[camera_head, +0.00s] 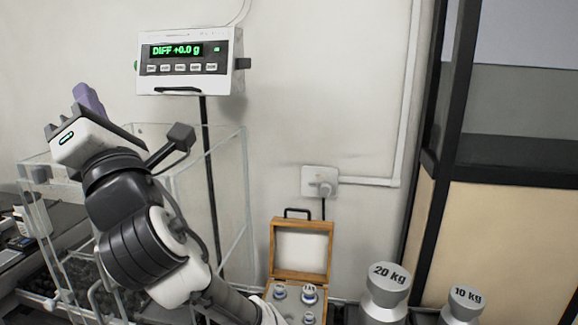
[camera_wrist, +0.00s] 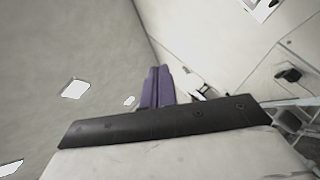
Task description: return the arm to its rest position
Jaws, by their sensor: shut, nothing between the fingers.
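My gripper (camera_head: 83,90) is raised at the left of the head view, in front of the clear-walled box and below and left of the display. Its purple fingers point up and away from the table. In the wrist view the two purple fingers of my gripper (camera_wrist: 157,72) lie side by side, shut, with nothing held between them. My arm bends up from the bottom edge of the head view. It hides part of the clear-walled box (camera_head: 246,190).
A display (camera_head: 190,80) reading "DIFF +0.0 g" stands on a black post. An open wooden case (camera_head: 301,275) with metal weights stands at the bottom centre. A 20 kg weight (camera_head: 388,290) and a 10 kg weight (camera_head: 464,304) stand right of it. A wall socket (camera_head: 320,182) is above.

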